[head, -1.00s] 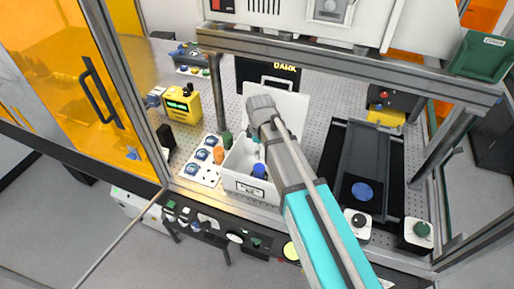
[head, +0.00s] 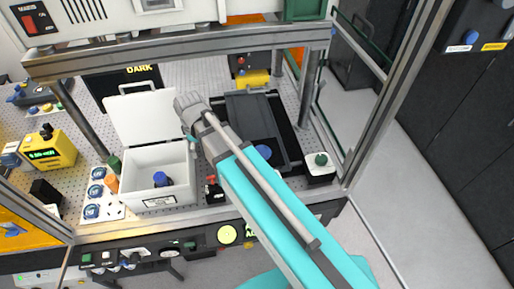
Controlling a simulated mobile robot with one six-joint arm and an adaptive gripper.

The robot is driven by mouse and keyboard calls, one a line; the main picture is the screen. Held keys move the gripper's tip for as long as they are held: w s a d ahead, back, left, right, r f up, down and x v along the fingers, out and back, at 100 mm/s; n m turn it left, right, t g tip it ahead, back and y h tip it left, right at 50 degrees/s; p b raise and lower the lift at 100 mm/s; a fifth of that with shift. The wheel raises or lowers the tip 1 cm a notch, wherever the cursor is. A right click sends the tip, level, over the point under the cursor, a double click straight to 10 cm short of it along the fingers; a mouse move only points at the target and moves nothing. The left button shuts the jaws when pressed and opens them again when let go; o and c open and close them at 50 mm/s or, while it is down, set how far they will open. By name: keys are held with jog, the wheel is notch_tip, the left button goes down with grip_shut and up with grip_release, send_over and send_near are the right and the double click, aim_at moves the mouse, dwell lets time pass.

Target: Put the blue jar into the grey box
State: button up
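The grey box (head: 131,191), pale with a label on its front, stands open in the head view, its lid raised at the back. The blue jar (head: 160,180) is inside it, towards the front right, and looks upright. Nothing visible touches it from above. My arm reaches in from the lower right, and its wrist is above and right of the box's back corner. My gripper (head: 192,138) is mostly hidden behind the wrist. Only a small teal bit shows, apart from the jar, and its fingers cannot be made out.
A metal frame rail (head: 180,50) crosses above the bench. A dark tray (head: 285,118) with a blue disc (head: 263,152) lies right of the box.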

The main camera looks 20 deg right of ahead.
jog(key=s+d+m, duration=0.3)
jog(key=d+m, duration=0.2)
jog(key=d, duration=0.4)
jog(key=s+d+m, duration=0.3)
jog(key=d+m, duration=0.2)
jog(key=d, duration=0.4)
jog(key=shift+d+m, duration=0.2)
jog(key=shift+m, duration=0.2)
